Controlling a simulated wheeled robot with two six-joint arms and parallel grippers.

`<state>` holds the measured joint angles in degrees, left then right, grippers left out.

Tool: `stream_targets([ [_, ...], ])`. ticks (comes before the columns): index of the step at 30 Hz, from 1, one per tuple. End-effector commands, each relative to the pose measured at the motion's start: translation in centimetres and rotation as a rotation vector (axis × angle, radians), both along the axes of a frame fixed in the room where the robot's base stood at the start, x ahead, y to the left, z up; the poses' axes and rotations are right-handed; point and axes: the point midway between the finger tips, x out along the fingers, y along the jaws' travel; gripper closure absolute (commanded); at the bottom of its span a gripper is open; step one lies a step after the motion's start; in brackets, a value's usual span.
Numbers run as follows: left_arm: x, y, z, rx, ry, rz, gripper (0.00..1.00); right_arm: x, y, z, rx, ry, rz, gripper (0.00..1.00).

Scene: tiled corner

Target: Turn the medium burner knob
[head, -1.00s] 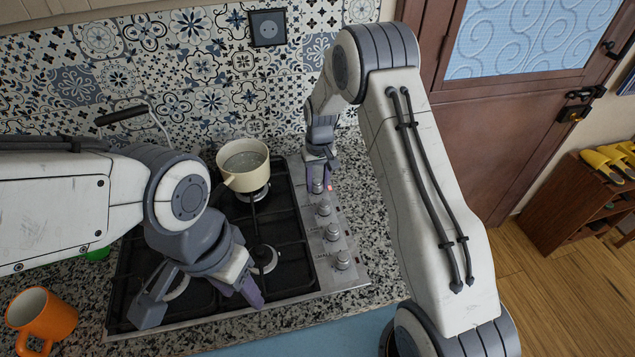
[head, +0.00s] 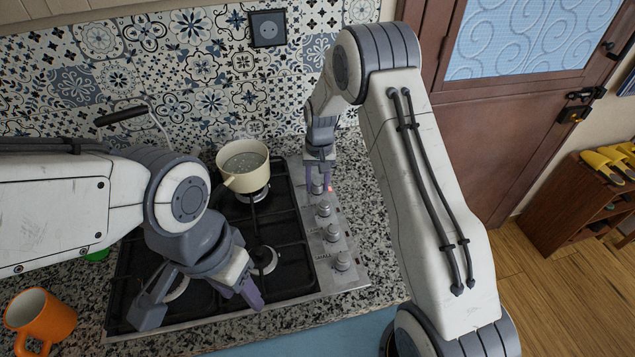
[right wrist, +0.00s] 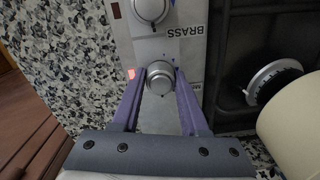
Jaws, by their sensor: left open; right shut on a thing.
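The stove's control strip (head: 345,282) carries a row of silver knobs along the right side of the hob. My right gripper (head: 317,188) reaches down to the farthest knob (head: 318,187), by the tiled wall. In the right wrist view, its purple fingers stand on either side of this round knob (right wrist: 160,78) and are closed on it. A label beside the knob is mostly hidden by a finger. A small red light (right wrist: 131,74) glows beside it. My left gripper (head: 203,300) is open and empty over the front of the hob.
A cream pot (head: 243,180) of bubbling liquid stands on the back right burner, close to the held knob. Several other knobs line the strip towards the front. An orange mug (head: 40,318) stands on the counter at left.

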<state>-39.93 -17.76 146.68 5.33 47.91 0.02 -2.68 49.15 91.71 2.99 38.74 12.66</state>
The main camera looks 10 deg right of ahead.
Motion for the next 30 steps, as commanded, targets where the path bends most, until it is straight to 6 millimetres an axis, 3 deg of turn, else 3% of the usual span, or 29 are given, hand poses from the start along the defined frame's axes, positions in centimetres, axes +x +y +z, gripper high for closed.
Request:
stream_targets([
  [1,0.0,0.0,0.0,0.0,0.0,0.0,0.5,0.3,-0.1,0.2,0.0,-0.008,-0.002,1.0],
  [2,0.0,0.0,0.0,0.0,0.0,0.0,0.5,0.3,-0.1,0.2,0.0,-0.008,-0.002,0.45],
  [3,0.0,0.0,0.0,0.0,0.0,0.0,0.5,0.2,-0.1,0.2,0.0,-0.007,-0.002,0.29],
  [4,0.0,0.0,0.0,0.0,0.0,0.0,0.5,0.2,-0.1,0.2,0.0,-0.007,-0.002,0.26],
  [16,0.0,0.0,-0.3,0.0,0.0,0.0,0.5,0.2,-0.1,0.7,0.0,-0.005,0.0,0.26],
  [30,0.0,0.0,-2.1,0.0,0.0,-0.001,0.5,0.1,-0.4,9.0,0.0,-0.007,-0.001,0.26],
])
